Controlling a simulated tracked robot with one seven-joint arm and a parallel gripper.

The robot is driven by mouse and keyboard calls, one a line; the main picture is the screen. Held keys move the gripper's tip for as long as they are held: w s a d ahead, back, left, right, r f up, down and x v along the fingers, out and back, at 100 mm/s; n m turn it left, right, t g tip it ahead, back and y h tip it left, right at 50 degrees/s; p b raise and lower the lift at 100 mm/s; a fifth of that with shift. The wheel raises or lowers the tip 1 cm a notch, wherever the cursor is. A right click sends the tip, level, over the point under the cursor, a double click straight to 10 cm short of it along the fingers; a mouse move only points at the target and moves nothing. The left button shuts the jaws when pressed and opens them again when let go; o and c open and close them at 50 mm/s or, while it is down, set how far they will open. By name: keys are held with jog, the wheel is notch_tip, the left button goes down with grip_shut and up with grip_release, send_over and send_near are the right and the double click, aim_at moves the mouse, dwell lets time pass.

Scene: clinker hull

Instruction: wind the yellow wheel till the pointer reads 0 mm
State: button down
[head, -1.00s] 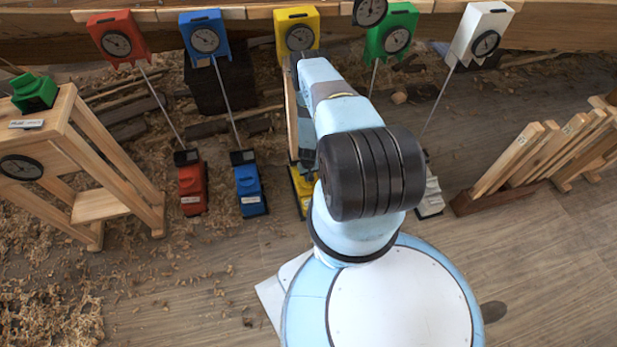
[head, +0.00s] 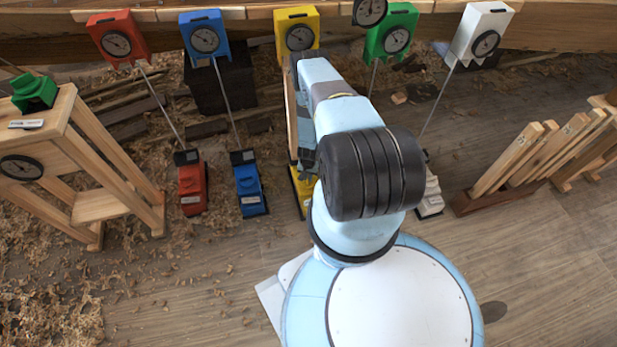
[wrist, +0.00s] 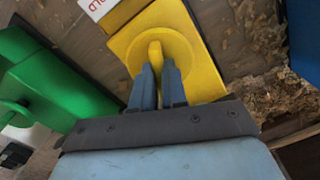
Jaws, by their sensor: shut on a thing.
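The yellow wheel (wrist: 178,48) is a round disc with a raised knob (wrist: 155,55) on its yellow base (wrist: 203,70) in the wrist view. My gripper (wrist: 158,72) is shut on the knob, one finger on each side. In the head view my arm hides most of the yellow base (head: 302,187) and my gripper. The yellow gauge box (head: 297,20) stands above, against the wooden hull. Its dial (head: 299,38) faces me, but its pointer is too small to read.
A red base (head: 192,188) and a blue base (head: 249,187) stand to the left, each joined by a rod to its gauge. A white base (head: 431,195) is to the right. The green base (wrist: 60,90) is close beside my gripper in the wrist view. A wooden stand (head: 115,165) is at the left.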

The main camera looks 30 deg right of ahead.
jog(key=c, duration=1.2)
grip_release()
jog(key=shift+o, duration=0.2)
notch_tip(320, 180, up, 14)
jog(key=shift+f, duration=0.15)
